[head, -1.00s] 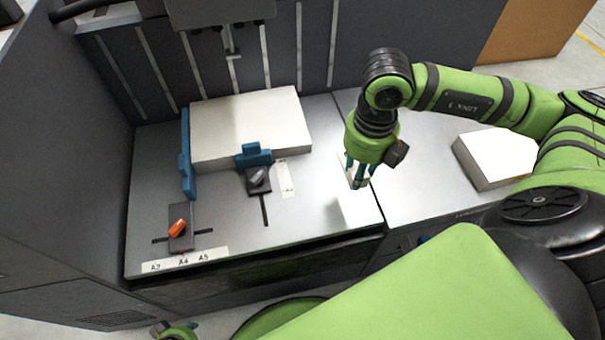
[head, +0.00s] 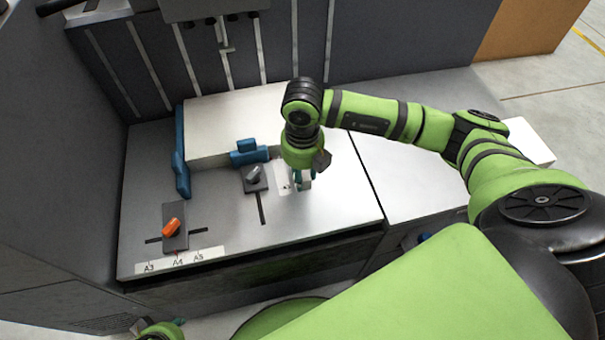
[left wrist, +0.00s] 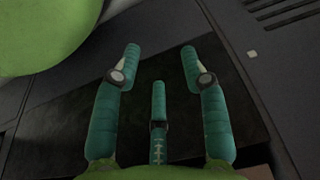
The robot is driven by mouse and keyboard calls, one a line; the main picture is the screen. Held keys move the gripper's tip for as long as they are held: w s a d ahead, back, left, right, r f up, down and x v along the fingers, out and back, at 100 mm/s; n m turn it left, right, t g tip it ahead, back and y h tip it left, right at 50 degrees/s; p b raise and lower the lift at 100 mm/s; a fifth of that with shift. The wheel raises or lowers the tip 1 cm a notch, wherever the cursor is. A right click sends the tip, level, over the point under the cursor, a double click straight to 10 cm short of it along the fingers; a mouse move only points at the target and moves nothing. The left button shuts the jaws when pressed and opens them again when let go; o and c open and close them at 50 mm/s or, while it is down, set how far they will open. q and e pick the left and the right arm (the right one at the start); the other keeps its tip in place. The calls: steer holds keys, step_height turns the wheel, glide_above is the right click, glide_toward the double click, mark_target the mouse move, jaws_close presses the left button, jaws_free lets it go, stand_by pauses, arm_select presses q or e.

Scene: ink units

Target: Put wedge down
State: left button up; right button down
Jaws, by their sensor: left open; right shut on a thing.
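My left gripper is open and empty in the left wrist view (left wrist: 160,75), over a dark surface. Only a bit of the left arm shows at the bottom of the head view.
A white paper stack (head: 235,118) lies behind, between a blue side guide (head: 180,160) and a blue front stop (head: 249,156). An orange knob (head: 172,224) sits on a slotted slide near labels A3 to A5. Another pale stack (head: 527,143) is partly behind my right arm.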

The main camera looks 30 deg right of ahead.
mark_target(303, 176)
arm_select(q)
steer(key=shift+r, duration=0.25)
arm_select(e)
steer(key=shift+f, duration=0.2)
arm_select(q)
steer(key=shift+r, duration=0.15)
arm_select(e)
steer(key=c, duration=0.9)
jaws_free()
steer(key=shift+o, duration=0.2)
steer(key=shift+r, duration=0.1)
steer(key=shift+r, duration=0.25)
arm_select(q)
step_height(303, 176, down, 6)
steer(key=s+p, duration=0.1)
steer(key=p, duration=0.1)
steer(key=shift+s+f, duration=0.15)
steer(key=shift+f, duration=0.1)
arm_select(e)
step_height(303, 176, up, 12)
steer(key=shift+f, duration=0.2)
arm_select(q)
steer(key=shift+s, duration=0.1)
